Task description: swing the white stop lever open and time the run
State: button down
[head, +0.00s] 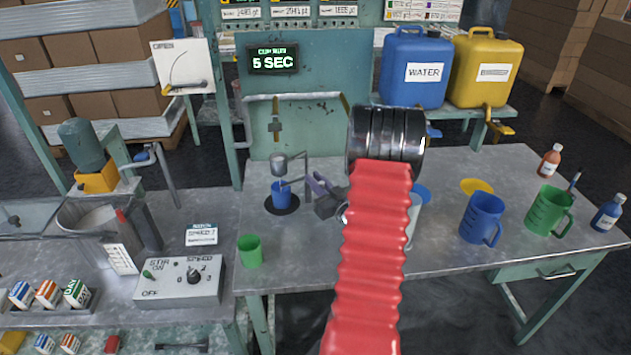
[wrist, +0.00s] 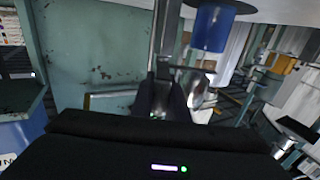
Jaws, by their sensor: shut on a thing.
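A metal flow cup (head: 279,164) hangs from a stand (head: 306,168) above a blue cup (head: 282,196), which sits on a round black mat (head: 268,206). My gripper (head: 316,184) is at the right of the stand, close to the flow cup, its jaws shut. The wrist view shows the dark fingers (wrist: 160,98) beside the metal cup (wrist: 198,90), with the blue cup (wrist: 209,29) at the top. The white stop lever is mostly hidden between the fingers; its angle cannot be told. A display (head: 273,60) reads 5 SEC.
A green cup (head: 250,251) stands at the front left of the bench. A blue jug (head: 482,219) and a green jug (head: 548,211) stand at the right. A control box (head: 180,281) is at left.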

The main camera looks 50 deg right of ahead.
jog(key=c, duration=1.7)
grip_release()
jog(key=shift+s, duration=0.1)
jog(key=v, duration=1.3)
jog(key=shift+s+a, duration=0.2)
jog(key=shift+s, duration=0.1)
